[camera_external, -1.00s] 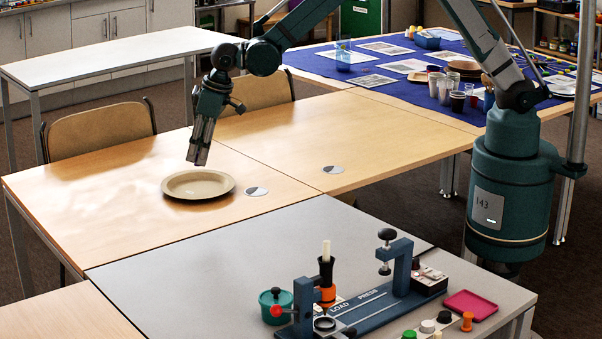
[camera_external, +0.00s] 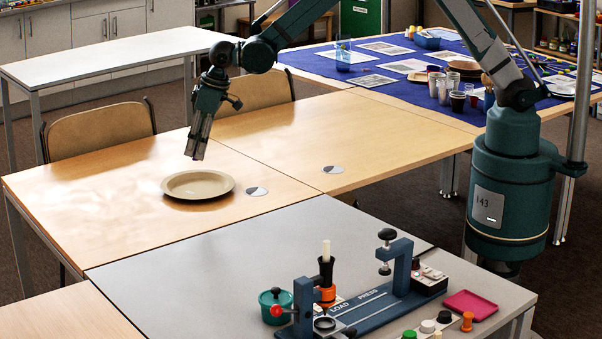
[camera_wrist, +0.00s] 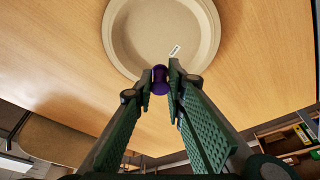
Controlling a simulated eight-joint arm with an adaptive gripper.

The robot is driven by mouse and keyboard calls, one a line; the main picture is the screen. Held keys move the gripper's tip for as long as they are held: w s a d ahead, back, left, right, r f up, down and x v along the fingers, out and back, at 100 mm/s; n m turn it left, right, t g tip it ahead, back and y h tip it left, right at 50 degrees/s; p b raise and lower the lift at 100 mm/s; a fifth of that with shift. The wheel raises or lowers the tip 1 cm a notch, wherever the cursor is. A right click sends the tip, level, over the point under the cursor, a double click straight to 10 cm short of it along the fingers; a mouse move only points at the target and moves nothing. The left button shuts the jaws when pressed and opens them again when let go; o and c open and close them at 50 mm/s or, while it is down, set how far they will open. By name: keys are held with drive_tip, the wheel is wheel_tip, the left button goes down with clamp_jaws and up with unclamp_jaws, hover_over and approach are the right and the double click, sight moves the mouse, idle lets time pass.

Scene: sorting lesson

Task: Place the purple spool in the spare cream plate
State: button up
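The cream plate (camera_external: 198,184) lies empty on the wooden table; in the wrist view it (camera_wrist: 150,30) shows at the top, with a small label on it. My gripper (camera_external: 195,155) points down above the plate's far rim, apart from the table. In the wrist view, the purple spool (camera_wrist: 160,84) sits between the two fingertips of my gripper (camera_wrist: 161,80), which is shut on it. The spool cannot be made out in the external view.
Two round grey-and-white markers (camera_external: 256,191) (camera_external: 333,169) lie flat right of the plate. A blue press (camera_external: 370,305), a green pot (camera_external: 276,300) and a pink tray (camera_external: 471,304) stand on the grey table in front.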

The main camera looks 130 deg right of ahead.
drive_tip(key=shift+f+b, duration=0.45)
drive_tip(key=shift+f, duration=2.2)
drive_tip(key=shift+f, duration=0.1)
drive_tip(key=shift+f+b, duration=0.4)
drive_tip(key=shift+f, duration=1.35)
drive_tip(key=shift+f, duration=0.15)
drive_tip(key=o, duration=0.6)
drive_tip(key=shift+o, duration=0.2)
drive_tip(key=p+v, duration=0.2)
drive_tip(key=v, duration=1)
